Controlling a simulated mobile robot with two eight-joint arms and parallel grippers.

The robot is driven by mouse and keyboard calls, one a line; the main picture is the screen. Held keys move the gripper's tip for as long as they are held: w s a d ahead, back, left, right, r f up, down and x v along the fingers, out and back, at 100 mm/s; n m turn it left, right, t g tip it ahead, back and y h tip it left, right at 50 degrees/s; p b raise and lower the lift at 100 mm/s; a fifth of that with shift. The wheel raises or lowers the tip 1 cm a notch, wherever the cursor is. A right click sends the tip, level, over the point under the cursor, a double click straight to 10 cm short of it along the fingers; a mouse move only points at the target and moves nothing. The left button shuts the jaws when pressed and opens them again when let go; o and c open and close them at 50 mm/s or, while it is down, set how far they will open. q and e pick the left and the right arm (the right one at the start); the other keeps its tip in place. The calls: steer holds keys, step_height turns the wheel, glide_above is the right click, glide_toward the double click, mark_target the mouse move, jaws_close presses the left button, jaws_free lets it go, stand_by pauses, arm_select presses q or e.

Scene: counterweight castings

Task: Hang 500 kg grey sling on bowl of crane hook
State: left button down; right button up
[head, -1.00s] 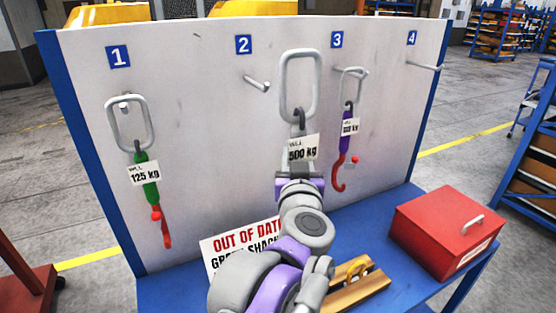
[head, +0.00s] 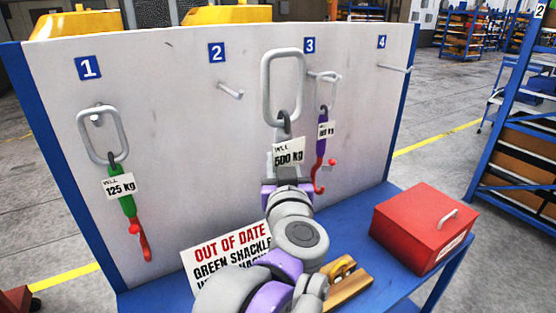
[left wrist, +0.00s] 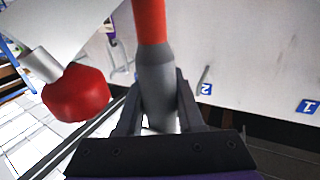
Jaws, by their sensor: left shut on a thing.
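The 500 kg grey sling has a large grey ring (head: 283,86) on top and a white "500 kg" tag (head: 288,153) below it. My left gripper (head: 287,186) is shut on its lower part and holds it upright in front of the board. In the left wrist view the fingers close around a grey sleeve (left wrist: 158,88), with a red part (left wrist: 150,20) beyond it. A red piece on a grey stem (left wrist: 75,93) shows beside it. The crane hook is not in view. My right gripper is not in view.
The board (head: 165,130) has numbered pegs; peg 2 (head: 230,91) is bare. A green 125 kg sling (head: 122,190) hangs at 1, a purple sling (head: 322,135) at 3, close behind the held ring. A red box (head: 425,225) and an "out of date" sign (head: 225,260) are on the blue bench.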

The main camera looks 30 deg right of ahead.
arm_select(q)
steer(key=s+d+p, duration=0.1)
steer(key=s, duration=1.2)
steer(key=shift+r, duration=0.2)
stand_by(1.2)
steer(key=shift+s, duration=0.15)
stand_by(1.4)
